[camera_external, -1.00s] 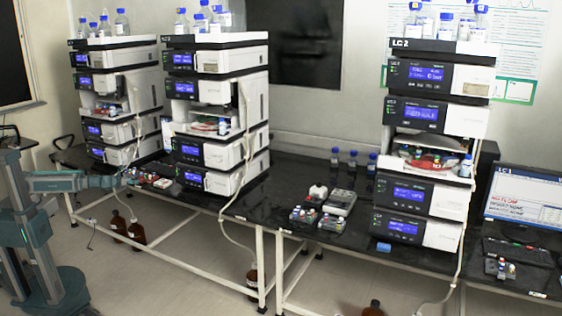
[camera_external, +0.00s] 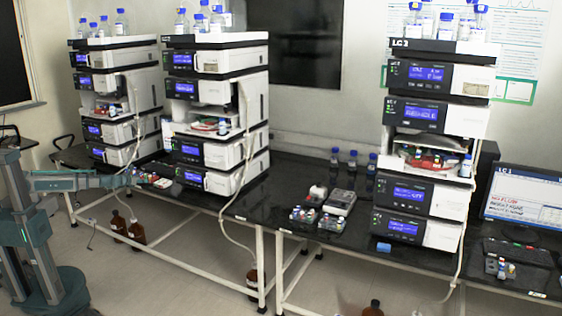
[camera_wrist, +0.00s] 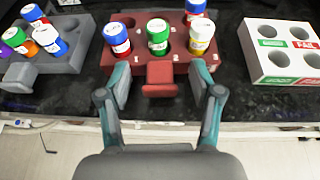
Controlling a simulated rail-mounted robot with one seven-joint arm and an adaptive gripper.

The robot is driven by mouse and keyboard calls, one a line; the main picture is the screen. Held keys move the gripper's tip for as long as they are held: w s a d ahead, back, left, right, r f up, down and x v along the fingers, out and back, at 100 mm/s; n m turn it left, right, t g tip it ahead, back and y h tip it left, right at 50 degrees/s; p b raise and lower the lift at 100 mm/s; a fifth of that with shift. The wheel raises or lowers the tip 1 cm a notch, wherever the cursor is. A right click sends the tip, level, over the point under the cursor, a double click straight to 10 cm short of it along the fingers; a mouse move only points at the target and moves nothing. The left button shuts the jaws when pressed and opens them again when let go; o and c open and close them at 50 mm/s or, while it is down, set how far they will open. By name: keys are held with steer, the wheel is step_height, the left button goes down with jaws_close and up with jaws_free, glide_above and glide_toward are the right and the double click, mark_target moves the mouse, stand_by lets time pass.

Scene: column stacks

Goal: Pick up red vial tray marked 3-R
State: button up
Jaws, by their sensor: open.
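A dark red vial tray (camera_wrist: 149,48) is in the upper middle of the wrist view, near the bench's front edge. My gripper (camera_wrist: 161,88) is open, with one finger to each side of the tab and a gap on both sides. No 3-R mark is readable. In the external view my gripper (camera_external: 126,180) is small, at the bench edge beside the left instrument stacks.
A grey vial tray (camera_wrist: 62,58) stands to the left of the red one. A white block (camera_wrist: 262,42) with holes and green and red labels, one reading FAIL, stands to the right. Instrument stacks (camera_external: 218,105) rise behind on the dark bench. Bare bench separates the trays.

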jaws_close()
steer(key=shift+r, duration=0.2)
